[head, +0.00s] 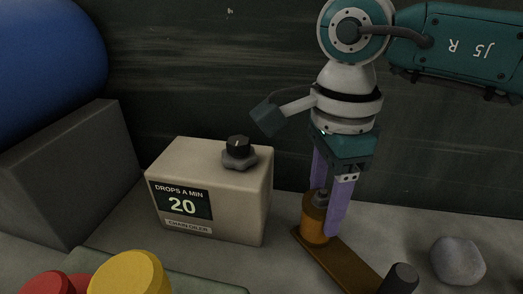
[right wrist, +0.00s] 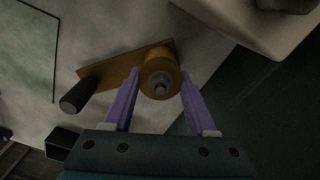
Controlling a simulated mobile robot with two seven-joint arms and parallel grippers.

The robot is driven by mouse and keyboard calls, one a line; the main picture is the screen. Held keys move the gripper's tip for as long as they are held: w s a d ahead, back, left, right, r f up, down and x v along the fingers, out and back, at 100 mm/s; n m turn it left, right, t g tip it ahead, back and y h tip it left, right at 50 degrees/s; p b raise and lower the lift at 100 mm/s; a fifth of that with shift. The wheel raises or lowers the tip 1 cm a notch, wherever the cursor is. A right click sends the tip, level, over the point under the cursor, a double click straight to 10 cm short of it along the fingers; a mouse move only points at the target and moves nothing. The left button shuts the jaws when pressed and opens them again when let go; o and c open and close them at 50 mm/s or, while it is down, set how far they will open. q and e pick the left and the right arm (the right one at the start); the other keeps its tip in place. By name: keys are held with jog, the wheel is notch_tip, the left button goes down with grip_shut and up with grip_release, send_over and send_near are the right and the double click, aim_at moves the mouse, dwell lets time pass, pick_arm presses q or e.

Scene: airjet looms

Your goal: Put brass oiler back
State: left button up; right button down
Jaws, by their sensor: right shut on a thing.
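The brass oiler (head: 313,225) is a short orange-brown cylinder with a grey nut-like top. It stands upright at the end of a flat brown bar (head: 338,262) on the grey surface; I cannot tell whether the bar is part of it. My right gripper (head: 326,208) points down from above, its purple fingers shut on the oiler. In the right wrist view the oiler (right wrist: 160,82) shows between the two fingertips (right wrist: 160,88). The oiler's underside is hidden. My left gripper does not show.
A beige box (head: 255,205) labelled chain oiler, reading 20, with a dark knob (head: 238,150), stands left of the gripper. A dark round grip (head: 400,279) is near the bar's far end. A grey stone-like lump (head: 457,260) lies right. Red and yellow round things (head: 128,275) are front left.

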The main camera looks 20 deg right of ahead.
jog(key=shift+f, duration=0.25)
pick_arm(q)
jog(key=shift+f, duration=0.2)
pick_arm(e)
jog(key=shift+f, duration=0.2)
jog(key=shift+c, duration=1)
grip_release()
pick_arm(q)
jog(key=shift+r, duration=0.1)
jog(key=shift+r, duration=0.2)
pick_arm(e)
jog(key=shift+r, duration=0.25)
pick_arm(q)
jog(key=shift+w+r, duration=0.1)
pick_arm(e)
notch_tip(320, 180, up, 12)
